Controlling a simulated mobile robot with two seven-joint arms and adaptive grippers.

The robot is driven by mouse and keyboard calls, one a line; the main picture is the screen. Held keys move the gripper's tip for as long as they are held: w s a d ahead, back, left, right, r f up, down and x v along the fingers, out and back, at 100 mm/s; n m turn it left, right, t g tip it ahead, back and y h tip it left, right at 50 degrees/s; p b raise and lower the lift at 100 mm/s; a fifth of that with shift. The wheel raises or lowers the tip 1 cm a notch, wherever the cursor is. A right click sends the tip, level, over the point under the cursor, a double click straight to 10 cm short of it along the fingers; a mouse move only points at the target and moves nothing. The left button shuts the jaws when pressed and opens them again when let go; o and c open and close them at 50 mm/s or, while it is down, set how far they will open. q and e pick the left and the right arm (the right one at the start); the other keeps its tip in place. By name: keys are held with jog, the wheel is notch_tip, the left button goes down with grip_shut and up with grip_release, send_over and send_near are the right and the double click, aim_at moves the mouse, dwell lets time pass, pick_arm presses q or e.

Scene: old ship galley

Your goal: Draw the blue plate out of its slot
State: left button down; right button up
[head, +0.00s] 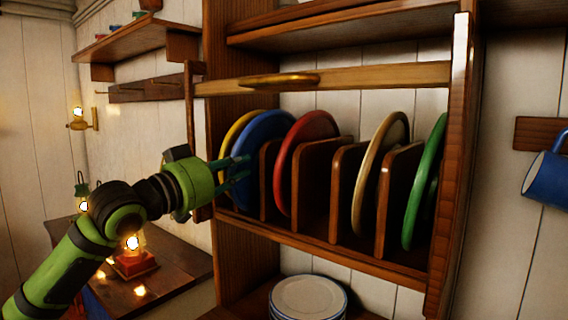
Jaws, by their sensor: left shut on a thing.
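The blue plate (262,138) stands on edge in a slot near the left end of the wooden rack (340,253). A yellow plate (232,130) stands just left of it, partly hidden behind it. My left gripper (240,168) is at the blue plate's front edge, with its dark fingers shut on that edge. The plate still stands between the rack's side and the first divider (268,180). My right gripper is not in view.
Red (302,130), cream (372,190) and green (420,200) plates stand in slots to the right. A rail (400,76) crosses above. White plates (308,298) are stacked below. A lantern (133,255) stands on the table at left. A blue mug (548,182) hangs at right.

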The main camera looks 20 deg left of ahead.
pick_arm(q)
jog(key=shift+s+r, duration=0.1)
jog(key=shift+s, duration=0.05)
jog(key=c, duration=1.1)
grip_release()
jog(key=shift+o, duration=1.2)
jog(key=shift+f, duration=0.2)
jog(key=b+v, duration=0.3)
jog(key=v, duration=0.4)
jog(key=shift+r, duration=0.5)
